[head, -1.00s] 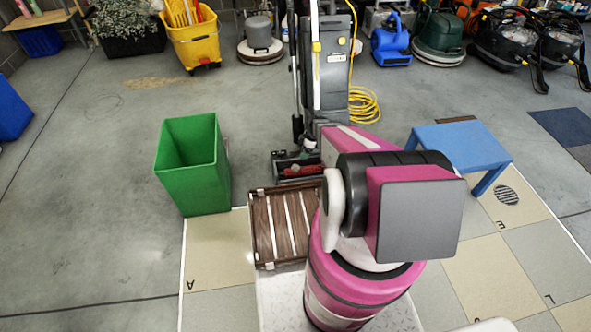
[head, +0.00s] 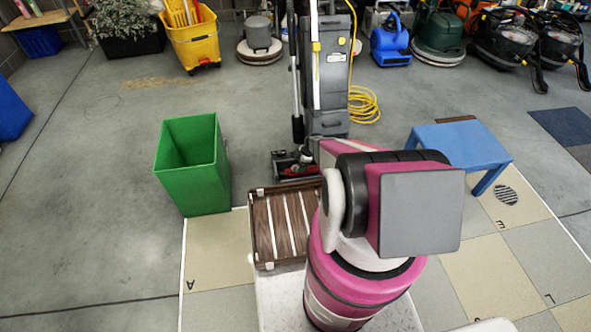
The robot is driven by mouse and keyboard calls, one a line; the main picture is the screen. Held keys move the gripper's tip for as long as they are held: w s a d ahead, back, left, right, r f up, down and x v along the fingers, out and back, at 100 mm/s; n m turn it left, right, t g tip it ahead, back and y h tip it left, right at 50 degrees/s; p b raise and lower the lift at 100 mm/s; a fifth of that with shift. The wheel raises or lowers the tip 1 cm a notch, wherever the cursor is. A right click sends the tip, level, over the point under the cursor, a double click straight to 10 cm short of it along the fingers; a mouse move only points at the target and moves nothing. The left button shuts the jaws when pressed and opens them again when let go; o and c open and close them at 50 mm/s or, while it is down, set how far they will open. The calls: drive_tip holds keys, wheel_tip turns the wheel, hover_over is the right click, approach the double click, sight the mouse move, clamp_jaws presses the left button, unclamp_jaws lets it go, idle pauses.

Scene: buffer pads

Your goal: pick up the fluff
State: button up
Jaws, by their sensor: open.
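I cannot make out any fluff in the head view. An upright floor machine (head: 329,70) stands at the centre back. Its low dark brush head (head: 288,166) has a red part on it, partly hidden behind my arm. My pink and black arm rises at the lower centre and reaches forward towards the machine. My gripper is hidden behind the arm, so its place relative to any fluff cannot be seen.
A brown slatted tray (head: 262,228) lies left of my arm. A green bin (head: 190,166) stands left of it and a blue table (head: 461,146) to the right. A yellow cable (head: 364,105) lies by the machine. The left floor is mostly clear.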

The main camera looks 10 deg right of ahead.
sight(297, 167)
drive_tip(key=x, duration=0.4)
drive_tip(key=shift+w+d, duration=0.15)
drive_tip(key=shift+d, duration=0.05)
drive_tip(key=c, duration=1)
drive_tip(key=shift+r, duration=0.15)
